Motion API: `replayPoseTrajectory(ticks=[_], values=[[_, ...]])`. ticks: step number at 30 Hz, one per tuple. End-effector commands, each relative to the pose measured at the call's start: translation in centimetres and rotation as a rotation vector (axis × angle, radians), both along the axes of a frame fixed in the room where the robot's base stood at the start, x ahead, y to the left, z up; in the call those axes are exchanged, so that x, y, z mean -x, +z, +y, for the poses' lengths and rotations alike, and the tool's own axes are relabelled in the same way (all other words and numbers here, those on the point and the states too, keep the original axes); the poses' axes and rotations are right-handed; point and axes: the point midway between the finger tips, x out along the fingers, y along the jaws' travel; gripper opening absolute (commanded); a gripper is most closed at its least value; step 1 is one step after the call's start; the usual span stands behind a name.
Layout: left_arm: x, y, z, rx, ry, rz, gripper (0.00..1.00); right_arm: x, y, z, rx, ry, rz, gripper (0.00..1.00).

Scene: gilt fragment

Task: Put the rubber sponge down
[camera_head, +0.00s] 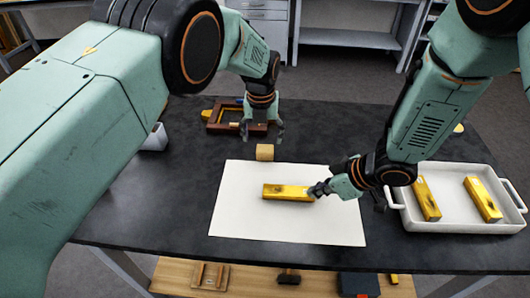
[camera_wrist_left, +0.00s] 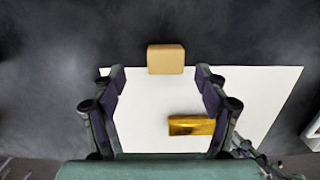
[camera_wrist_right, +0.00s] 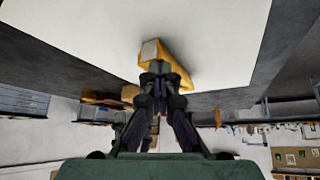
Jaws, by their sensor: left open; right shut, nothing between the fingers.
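The rubber sponge (camera_head: 265,152), a small tan block, rests on the dark table at the far edge of the white sheet (camera_head: 235,220). My left gripper (camera_head: 262,136) is open just above and behind the sponge. In the left wrist view the sponge (camera_wrist_left: 166,59) lies just past the open fingertips, not held. My right gripper (camera_head: 317,190) is shut and empty at the right end of a gilt bar (camera_head: 286,192) on the sheet. In the right wrist view the fingertips (camera_wrist_right: 158,70) overlap the bar's end; I cannot tell whether they touch it.
A white tray (camera_head: 448,224) with two gilt pieces (camera_head: 426,199) (camera_head: 482,199) stands at the right. A wooden frame (camera_head: 226,115) lies at the back. A small white container (camera_head: 155,138) stands at the left.

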Motion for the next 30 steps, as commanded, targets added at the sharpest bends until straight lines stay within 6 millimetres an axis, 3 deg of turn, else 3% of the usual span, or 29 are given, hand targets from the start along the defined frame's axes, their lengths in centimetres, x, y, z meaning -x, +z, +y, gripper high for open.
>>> replayPoseTrajectory(ticks=[12, 21, 30], values=[[-0.1, -4.9, -0.8, 0.001, 0.001, 0.0, 0.74, 0.2, -0.2, -0.1, 0.004, -0.001, 0.005, 0.0], [-0.1, -5.3, -0.7, -0.001, 0.0, -0.001, 0.74, 0.2, -0.2, -0.1, 0.003, 0.0, 0.006, 0.0], [-0.1, -5.2, -0.7, 0.0, 0.0, 0.0, 0.5, 0.2, -0.2, -0.1, 0.003, 0.0, 0.006, 0.0]])
